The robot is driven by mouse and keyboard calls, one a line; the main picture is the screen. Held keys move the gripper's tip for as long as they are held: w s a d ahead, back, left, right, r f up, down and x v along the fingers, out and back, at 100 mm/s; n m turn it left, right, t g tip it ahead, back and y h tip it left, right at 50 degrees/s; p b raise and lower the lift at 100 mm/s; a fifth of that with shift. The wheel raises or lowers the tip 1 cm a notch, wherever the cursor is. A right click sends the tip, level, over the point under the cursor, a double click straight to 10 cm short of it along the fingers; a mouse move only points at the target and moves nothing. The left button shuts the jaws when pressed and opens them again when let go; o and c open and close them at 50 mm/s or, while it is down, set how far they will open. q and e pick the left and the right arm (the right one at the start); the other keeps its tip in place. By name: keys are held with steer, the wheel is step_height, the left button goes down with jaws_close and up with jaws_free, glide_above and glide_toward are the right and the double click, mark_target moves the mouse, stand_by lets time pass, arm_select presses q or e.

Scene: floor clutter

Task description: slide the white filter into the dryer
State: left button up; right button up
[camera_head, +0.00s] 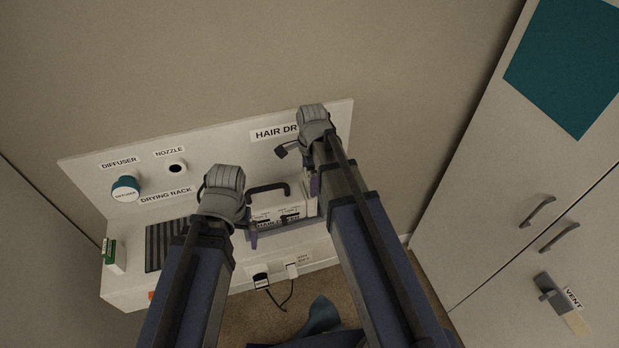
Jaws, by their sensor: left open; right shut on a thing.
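A white box-shaped unit with a dark arched handle (268,188) and small labels on its front stands on the white bench, between my grippers. It may be the dryer. My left gripper (253,239) is open at the unit's lower left; its wrist hides the bench behind it. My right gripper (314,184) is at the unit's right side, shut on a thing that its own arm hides. I cannot make out the white filter or tell whether it is the thing held.
Cabinets (500,170) stand at right.

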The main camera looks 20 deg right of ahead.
steer(key=shift+f+b, duration=0.85)
steer(key=shift+f, duration=0.15)
steer(key=o, duration=1)
steer(key=shift+r, duration=0.1)
steer(key=shift+r, duration=0.1)
step_height(320, 180, up, 8)
steer(key=p, duration=0.8)
steer(key=shift+d, duration=0.1)
steer(key=shift+f, duration=0.2)
steer(key=shift+f, duration=0.1)
step_height(320, 180, down, 8)
steer(key=b, duration=0.8)
steer(key=shift+r+p, duration=0.3)
steer(key=shift+r, duration=0.15)
